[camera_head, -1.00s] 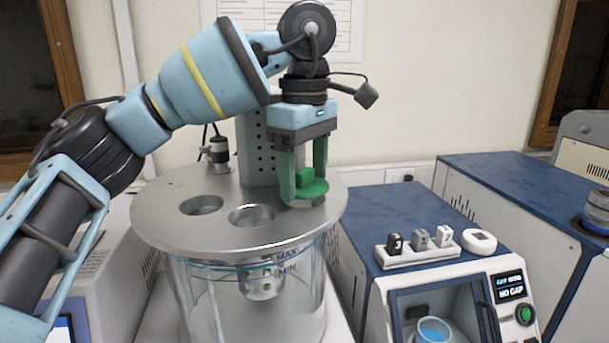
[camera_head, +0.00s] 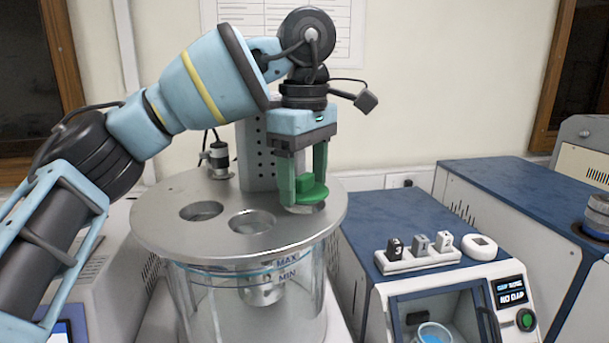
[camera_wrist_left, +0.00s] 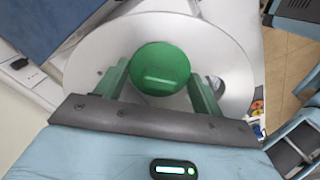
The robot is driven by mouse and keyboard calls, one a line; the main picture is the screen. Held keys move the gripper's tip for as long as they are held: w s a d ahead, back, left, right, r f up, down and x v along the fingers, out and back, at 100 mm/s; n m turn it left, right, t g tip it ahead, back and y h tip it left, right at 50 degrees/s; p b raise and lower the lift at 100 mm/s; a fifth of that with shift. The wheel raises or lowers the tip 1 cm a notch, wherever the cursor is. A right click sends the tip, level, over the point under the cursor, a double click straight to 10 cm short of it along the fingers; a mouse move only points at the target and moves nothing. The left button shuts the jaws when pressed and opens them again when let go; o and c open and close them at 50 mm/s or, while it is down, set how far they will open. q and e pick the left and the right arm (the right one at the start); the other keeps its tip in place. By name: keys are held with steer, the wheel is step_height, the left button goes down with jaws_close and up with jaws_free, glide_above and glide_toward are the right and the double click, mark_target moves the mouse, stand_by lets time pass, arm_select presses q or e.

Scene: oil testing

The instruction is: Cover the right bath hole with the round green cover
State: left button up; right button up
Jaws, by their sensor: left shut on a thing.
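My left gripper (camera_head: 303,195) is shut on the round green cover (camera_head: 316,192). It holds the cover over the right side of the round metal bath top. A grey rounded area shows just below the cover's front edge, and I cannot tell whether the cover touches the plate. Two open holes show to the left, the left hole (camera_head: 201,211) and the one beside it (camera_head: 251,222). The hole area under the cover is largely hidden. In the left wrist view, the green cover (camera_wrist_left: 160,62) lies between the two green fingers, with its raised handle facing me. My right gripper is not in view.
The bath's metal top plate (camera_head: 165,232) sits on a clear glass vessel. A metal column (camera_head: 257,155) stands close behind the gripper. A blue-topped instrument (camera_head: 365,215) with a small rack (camera_head: 418,257) stands at the right. A small dark fitting (camera_head: 219,157) stands at the plate's back left.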

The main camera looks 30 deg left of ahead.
mark_target(304, 175)
arm_select(q)
steer(key=shift+f, duration=0.75)
steer(key=shift+r, duration=0.85)
steer(key=shift+f, duration=0.85)
stand_by(1.0)
steer(key=o, duration=0.7)
steer(key=shift+r, duration=0.1)
steer(key=shift+r, duration=5.45)
